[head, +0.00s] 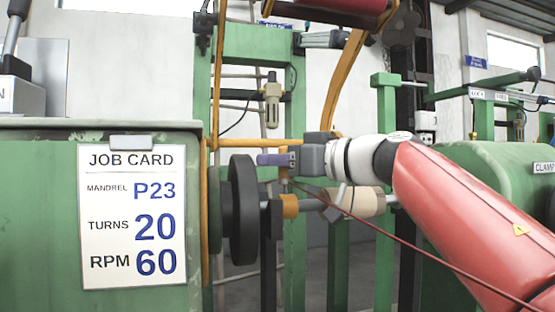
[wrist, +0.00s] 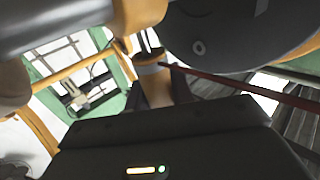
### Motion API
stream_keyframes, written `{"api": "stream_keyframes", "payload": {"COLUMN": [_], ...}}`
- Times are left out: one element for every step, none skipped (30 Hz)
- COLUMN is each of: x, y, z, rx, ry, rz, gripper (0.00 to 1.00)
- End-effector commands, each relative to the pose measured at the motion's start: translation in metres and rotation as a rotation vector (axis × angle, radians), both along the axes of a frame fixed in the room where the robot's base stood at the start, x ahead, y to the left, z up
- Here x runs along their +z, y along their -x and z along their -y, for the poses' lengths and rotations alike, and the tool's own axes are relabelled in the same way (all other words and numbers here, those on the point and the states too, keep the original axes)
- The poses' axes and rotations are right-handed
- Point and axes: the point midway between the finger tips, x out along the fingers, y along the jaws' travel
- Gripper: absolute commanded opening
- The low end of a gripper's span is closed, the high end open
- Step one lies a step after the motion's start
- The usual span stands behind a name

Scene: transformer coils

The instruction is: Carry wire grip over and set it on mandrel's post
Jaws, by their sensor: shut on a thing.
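My gripper (head: 278,160) is over the winding shaft in the head view, to the right of the black disc. It is shut on the wire grip, a small orange-tan piece (wrist: 150,60) with a thin loop at its far end in the wrist view. A dark red wire runs from the grip to the right. The mandrel shows in the head view as a tan cylinder (head: 365,203) and an orange collar (head: 290,206) on a horizontal shaft. The collar also shows in the wrist view (wrist: 137,14). The grip appears above the shaft; I cannot make out the post clearly or tell whether they touch.
The large black disc (head: 243,210) stands close left of my gripper and fills the upper right of the wrist view (wrist: 230,30). A green machine housing with a job card (head: 132,217) is at left. Green frame posts (head: 385,120) stand behind.

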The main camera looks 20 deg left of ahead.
Motion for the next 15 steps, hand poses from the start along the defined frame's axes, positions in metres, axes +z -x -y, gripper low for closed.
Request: {"api": "stream_keyframes", "payload": {"x": [-0.0015, -0.0021, -0.003, -0.0036, -0.0042, -0.0049, -0.0055, -0.0061, -0.0068, -0.0074, -0.008, -0.0089, -0.0095, -0.0102, -0.011], "y": [0.0, 0.0, 0.0, 0.0, 0.0, 0.0, 0.0, 0.0, 0.0, 0.0, 0.0, 0.0, 0.0, -0.0001, -0.0001], "z": [0.0001, 0.0001, 0.0001, 0.0001, 0.0001, 0.0001, 0.0001, 0.0002, 0.0002, 0.0002, 0.0002, 0.0002, 0.0002, 0.0002, 0.0002], "rx": [0.0, 0.0, -0.001, -0.001, -0.001, -0.001, -0.001, -0.001, -0.001, -0.001, -0.001, -0.001, -0.001, -0.001, -0.001], "ry": [0.0, 0.0, 0.0, 0.001, 0.001, 0.0, 0.0, 0.0, 0.0, 0.0, 0.0, 0.0, 0.0, 0.0, 0.0], "rz": [0.0, 0.0, 0.0, 0.0, 0.0, 0.0, 0.0, 0.0, 0.0, 0.0, -0.001, -0.001, -0.001, -0.001, -0.001], "gripper": [0.0, 0.0, 0.0, 0.0, 0.0, 0.0, 0.0, 0.0, 0.0, 0.0, 0.0, 0.0, 0.0, 0.0, 0.0]}}
